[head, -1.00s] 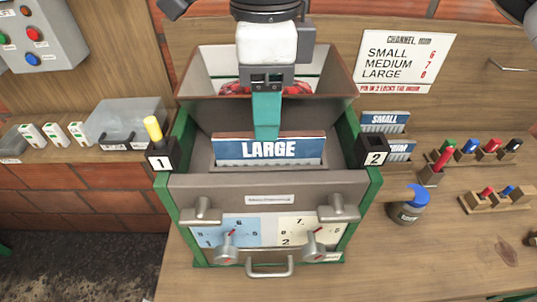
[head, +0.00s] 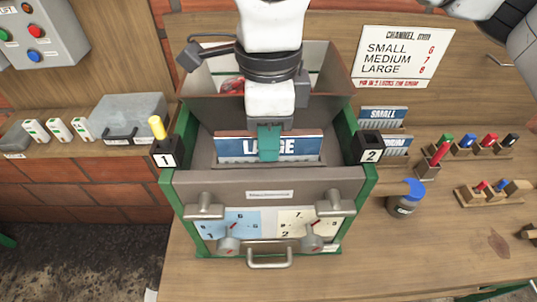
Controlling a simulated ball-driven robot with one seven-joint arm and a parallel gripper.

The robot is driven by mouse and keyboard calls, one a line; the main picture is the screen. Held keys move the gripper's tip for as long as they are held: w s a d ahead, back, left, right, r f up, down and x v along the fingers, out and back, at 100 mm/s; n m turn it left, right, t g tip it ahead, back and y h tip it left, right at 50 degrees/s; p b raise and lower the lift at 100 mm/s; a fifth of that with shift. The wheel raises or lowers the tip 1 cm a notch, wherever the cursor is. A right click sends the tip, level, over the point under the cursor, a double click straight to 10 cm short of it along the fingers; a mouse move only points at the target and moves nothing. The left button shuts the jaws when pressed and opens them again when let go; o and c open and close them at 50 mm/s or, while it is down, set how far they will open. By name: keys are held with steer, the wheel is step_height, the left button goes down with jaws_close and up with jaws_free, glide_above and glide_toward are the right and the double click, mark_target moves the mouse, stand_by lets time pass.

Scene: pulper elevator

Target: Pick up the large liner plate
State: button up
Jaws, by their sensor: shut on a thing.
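The large liner plate (head: 230,148) is a blue plate with a white "LARGE" label and a toothed white lower edge. It stands upright inside the open top of the green and grey machine (head: 270,185). My gripper (head: 268,155) has come down from above, and its teal fingers are shut on the plate at the middle, covering part of the lettering. The far finger is hidden. The plate's lower edge still appears to be down in the machine's opening; I cannot tell whether it touches the bottom.
Holder 1 (head: 164,153) with a yellow peg and holder 2 (head: 370,150) flank the opening. The small plate (head: 383,114) and medium plate (head: 397,146) stand at right. The front counter is mostly clear.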

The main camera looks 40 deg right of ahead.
jaws_close()
steer(key=shift+r, duration=0.1)
